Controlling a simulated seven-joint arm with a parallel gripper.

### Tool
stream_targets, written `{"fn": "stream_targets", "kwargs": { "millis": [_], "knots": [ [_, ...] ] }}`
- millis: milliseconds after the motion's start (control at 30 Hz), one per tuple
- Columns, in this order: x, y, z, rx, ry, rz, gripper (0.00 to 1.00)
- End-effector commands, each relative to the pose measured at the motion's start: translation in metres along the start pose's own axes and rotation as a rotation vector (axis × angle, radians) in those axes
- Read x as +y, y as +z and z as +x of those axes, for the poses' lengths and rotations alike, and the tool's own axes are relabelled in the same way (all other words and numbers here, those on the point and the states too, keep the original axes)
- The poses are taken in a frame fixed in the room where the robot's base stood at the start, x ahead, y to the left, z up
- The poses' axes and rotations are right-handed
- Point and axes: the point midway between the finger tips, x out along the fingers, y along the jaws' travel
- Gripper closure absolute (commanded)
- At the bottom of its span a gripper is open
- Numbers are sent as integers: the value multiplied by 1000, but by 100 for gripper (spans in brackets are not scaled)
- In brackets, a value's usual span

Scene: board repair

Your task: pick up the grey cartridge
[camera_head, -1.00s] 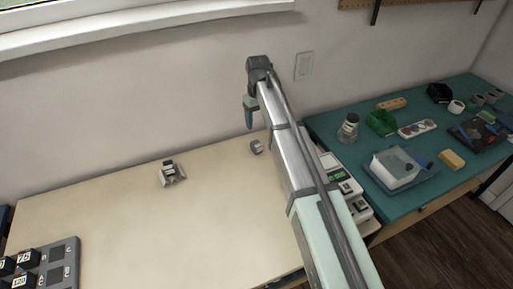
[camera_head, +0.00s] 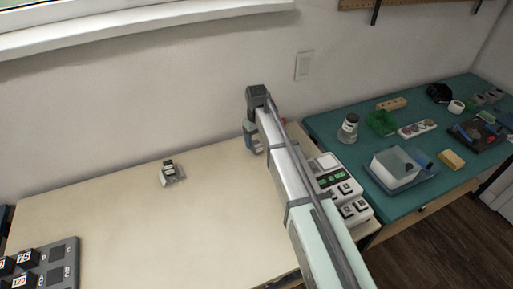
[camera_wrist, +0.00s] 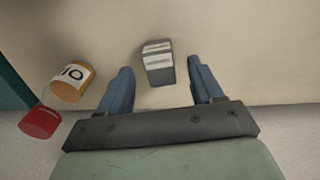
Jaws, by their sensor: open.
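The grey cartridge (camera_wrist: 159,68), a small dark grey block with pale label stripes on top, stands on the cream table in the wrist view. My gripper (camera_wrist: 160,78) is open, with one blue finger to the left of the cartridge and one to the right. Gaps show on both sides, and I cannot tell whether the fingertips are level with it. In the head view my gripper (camera_head: 251,139) is low over the back of the table and mostly covers the cartridge.
An orange cylinder (camera_wrist: 72,81) labelled 10 and a red cylinder (camera_wrist: 40,122) lie left of my fingers. A small grey-white holder with a black top (camera_head: 172,174) stands further left on the table. The wall is close behind. The table's middle is clear.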

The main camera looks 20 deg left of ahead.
Motion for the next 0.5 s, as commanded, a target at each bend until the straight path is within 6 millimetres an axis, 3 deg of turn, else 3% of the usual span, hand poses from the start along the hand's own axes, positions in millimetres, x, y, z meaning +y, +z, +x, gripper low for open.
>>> {"fn": "stream_targets", "kwargs": {
  "millis": [200, 433, 500],
  "knots": [
    [0, 0, 24, -1, 0, 0, 34],
    [0, 0, 25, 0, 0, 0, 34],
    [0, 0, 25, 0, 0, 0, 41]
  ]
}}
